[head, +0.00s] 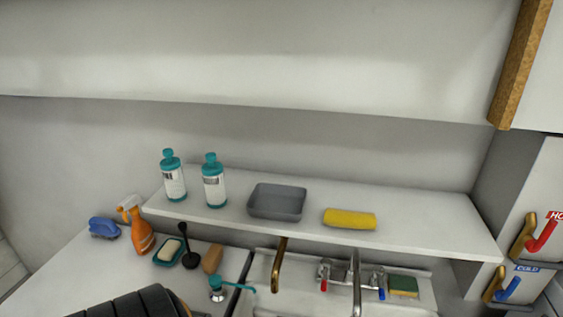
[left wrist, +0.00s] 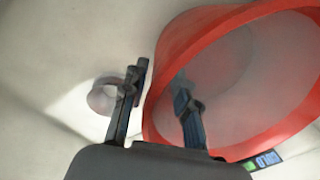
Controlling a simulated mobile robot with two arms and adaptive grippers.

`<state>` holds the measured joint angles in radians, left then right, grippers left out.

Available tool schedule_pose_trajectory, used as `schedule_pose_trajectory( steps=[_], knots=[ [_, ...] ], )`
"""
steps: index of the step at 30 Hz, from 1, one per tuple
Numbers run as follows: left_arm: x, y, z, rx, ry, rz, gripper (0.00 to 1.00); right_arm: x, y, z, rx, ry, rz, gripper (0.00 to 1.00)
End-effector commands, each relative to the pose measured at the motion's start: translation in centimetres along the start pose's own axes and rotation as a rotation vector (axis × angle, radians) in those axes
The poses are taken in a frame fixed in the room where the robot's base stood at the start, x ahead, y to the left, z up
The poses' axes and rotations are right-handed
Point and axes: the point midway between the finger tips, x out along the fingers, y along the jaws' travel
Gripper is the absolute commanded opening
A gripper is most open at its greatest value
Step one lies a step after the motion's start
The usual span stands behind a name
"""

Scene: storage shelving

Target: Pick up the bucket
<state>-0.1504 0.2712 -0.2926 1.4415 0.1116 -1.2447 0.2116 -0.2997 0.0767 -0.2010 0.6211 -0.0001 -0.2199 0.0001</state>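The bucket does not show in the head view, and neither gripper's fingers show there.
A white shelf (head: 420,226) holds two teal-capped bottles (head: 173,180), a grey tray (head: 277,215) and a yellow roll (head: 350,219). Below are an orange spray bottle (head: 142,236), a soap dish (head: 166,260) and sink taps (head: 357,278). A rounded pale object (left wrist: 101,98) sits beside the left finger.

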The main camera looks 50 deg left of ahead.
Motion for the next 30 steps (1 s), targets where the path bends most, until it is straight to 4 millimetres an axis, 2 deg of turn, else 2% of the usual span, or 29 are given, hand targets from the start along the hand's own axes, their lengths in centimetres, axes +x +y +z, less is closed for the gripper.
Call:
schedule_pose_trajectory(
  steps=[1,4,12,17,30],
  knots=[
    [0.9,0.0,0.0,0.0,-0.001,-0.001,0.29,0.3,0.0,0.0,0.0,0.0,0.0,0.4],
    [1.8,0.0,0.0,0.0,-0.001,0.0,0.29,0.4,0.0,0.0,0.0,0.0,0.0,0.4],
    [2.0,0.0,0.0,0.001,0.001,-0.001,0.29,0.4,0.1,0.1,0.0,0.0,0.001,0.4],
    [2.0,0.0,0.0,0.001,0.001,-0.001,0.0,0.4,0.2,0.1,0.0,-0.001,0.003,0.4],
    [2.0,-0.1,0.0,0.001,0.001,-0.001,0.0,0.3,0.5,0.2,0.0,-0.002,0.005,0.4]
  ],
)
